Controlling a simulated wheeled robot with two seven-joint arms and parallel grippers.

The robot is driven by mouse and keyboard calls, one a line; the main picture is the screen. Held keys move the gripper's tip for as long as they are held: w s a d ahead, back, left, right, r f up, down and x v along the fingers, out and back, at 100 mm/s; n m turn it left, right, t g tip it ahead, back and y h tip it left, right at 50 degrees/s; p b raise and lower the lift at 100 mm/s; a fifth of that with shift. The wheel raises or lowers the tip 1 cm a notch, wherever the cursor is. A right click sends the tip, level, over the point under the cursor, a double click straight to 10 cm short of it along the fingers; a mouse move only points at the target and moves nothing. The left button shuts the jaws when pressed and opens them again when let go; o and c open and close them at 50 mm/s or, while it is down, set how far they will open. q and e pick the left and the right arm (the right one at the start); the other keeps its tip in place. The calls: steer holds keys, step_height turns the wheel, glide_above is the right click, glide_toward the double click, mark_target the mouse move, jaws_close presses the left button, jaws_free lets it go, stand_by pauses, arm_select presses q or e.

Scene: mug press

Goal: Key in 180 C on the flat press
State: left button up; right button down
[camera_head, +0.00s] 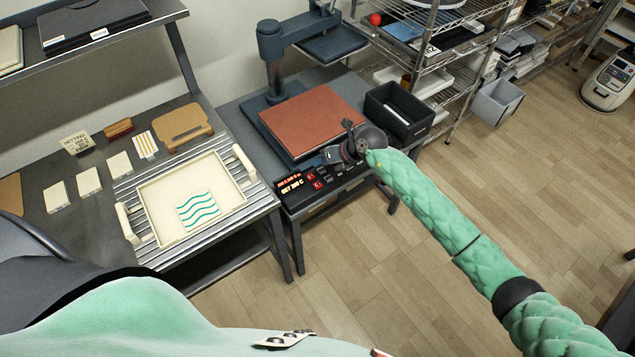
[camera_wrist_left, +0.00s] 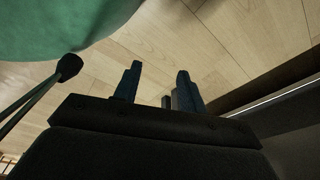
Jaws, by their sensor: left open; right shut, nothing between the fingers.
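The flat press (camera_head: 275,95) stands on the table right of the workbench, with a dark column and a reddish-brown lower plate (camera_head: 312,120). Its upper plate (camera_head: 336,44) is swung away to the back. The black control panel (camera_head: 325,183) at its front has red buttons and a lit display (camera_head: 291,184); the lower line seems to read SET 200 C. My right gripper (camera_head: 335,155) is shut and empty, over the right part of the panel; whether it touches a key cannot be told. My left gripper (camera_wrist_left: 157,85) is open and empty above the wood floor.
A cream tray (camera_head: 160,207) with a wavy blue print lies on the slatted workbench at left. A small card (camera_head: 77,142) with lettering stands behind several pale blocks. A black bin (camera_head: 398,112) sits right of the press, beside a wire shelf (camera_head: 440,60).

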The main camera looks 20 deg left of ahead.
steer(key=shift+f, duration=0.1)
steer(key=b, duration=0.5)
glide_above(321, 186)
step_height(321, 186, down, 8)
steer(key=shift+r, duration=0.1)
arm_select(q)
steer(key=w+d+r, duration=0.4)
steer(key=w+r, duration=0.2)
steer(key=r, duration=0.2)
arm_select(e)
steer(key=shift+f, duration=0.45)
arm_select(q)
steer(key=shift+a, duration=0.1)
steer(key=shift+w, duration=0.1)
stand_by(0.8)
steer(key=shift+f, duration=0.1)
arm_select(e)
steer(key=shift+f, duration=0.1)
arm_select(q)
steer(key=shift+f+b, duration=0.2)
steer(key=shift+b, duration=0.15)
arm_select(e)
steer(key=shift+f, duration=0.3)
